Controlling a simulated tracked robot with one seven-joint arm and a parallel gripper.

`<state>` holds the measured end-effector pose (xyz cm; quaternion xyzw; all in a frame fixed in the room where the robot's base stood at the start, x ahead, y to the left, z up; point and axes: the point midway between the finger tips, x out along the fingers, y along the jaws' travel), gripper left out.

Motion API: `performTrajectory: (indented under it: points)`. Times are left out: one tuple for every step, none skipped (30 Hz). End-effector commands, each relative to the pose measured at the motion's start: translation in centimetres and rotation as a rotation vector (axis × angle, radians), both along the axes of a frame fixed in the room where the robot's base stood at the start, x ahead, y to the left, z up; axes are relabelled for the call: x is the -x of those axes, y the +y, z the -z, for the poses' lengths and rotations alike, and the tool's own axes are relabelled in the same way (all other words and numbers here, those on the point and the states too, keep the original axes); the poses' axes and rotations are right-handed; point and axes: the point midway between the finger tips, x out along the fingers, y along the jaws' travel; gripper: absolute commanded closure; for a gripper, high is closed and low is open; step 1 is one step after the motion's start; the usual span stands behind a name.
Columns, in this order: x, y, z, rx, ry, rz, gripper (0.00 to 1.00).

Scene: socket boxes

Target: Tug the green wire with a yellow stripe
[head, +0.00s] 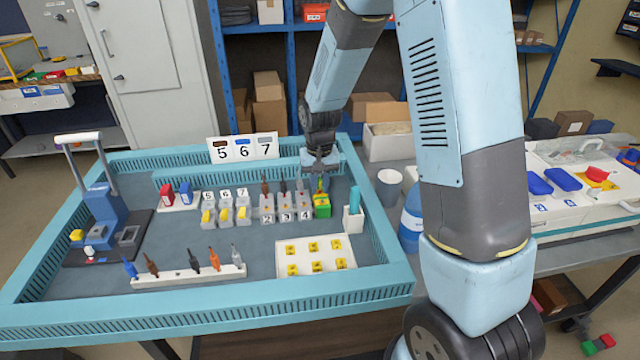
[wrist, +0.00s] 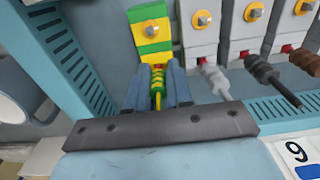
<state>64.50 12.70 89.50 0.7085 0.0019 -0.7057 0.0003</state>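The green wire with a yellow stripe (wrist: 158,82) comes out of the green and yellow terminal block (wrist: 152,35), at the top of the wrist view. In the head view this block (head: 322,205) stands at the right end of a row of grey terminal blocks. My gripper (wrist: 159,76) is at the wire, one finger on each side of it, close to the block's face. The fingers are very near the wire; I cannot tell whether they press on it. In the head view my gripper (head: 320,172) is just above and behind the block, and the wire is mostly hidden.
Grey blocks with white (wrist: 213,75), black (wrist: 274,82) and brown wires stand beside the green one. The teal tray wall (wrist: 70,55) is close on the other side. A number sign (head: 242,149) and a white holder (head: 353,220) stand nearby.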

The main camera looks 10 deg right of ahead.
Motion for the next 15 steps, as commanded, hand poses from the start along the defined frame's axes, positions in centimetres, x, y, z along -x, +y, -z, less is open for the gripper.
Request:
performTrajectory:
  points:
    - [0.13,-0.04,0.26,0.002,0.004,-0.001,0.73]
    - [0.14,-0.06,0.27,0.002,0.005,-0.001,0.70]
    - [0.15,-0.09,0.29,0.002,0.005,-0.001,0.66]
    - [0.16,-0.11,0.30,0.002,0.005,-0.001,0.64]
    - [0.16,-0.14,0.31,0.003,0.006,-0.001,0.61]
    - [0.17,-0.17,0.33,0.003,0.006,0.000,0.57]
    - [0.18,-0.21,0.34,0.003,0.007,0.000,0.54]
    - [0.19,-0.24,0.35,0.004,0.007,0.000,0.53]
    - [0.20,-0.28,0.37,0.004,0.007,0.001,0.53]
    - [0.21,-0.32,0.38,0.005,0.008,0.001,0.53]
    - [0.22,-0.35,0.39,0.005,0.008,0.001,0.53]
    - [0.23,-0.39,0.41,0.005,0.009,0.002,0.53]
    - [0.24,-0.41,0.42,0.006,0.009,0.002,0.53]
    - [0.25,-0.44,0.43,0.006,0.010,0.002,0.53]
    - [0.26,-0.47,0.45,0.006,0.010,0.003,0.53]
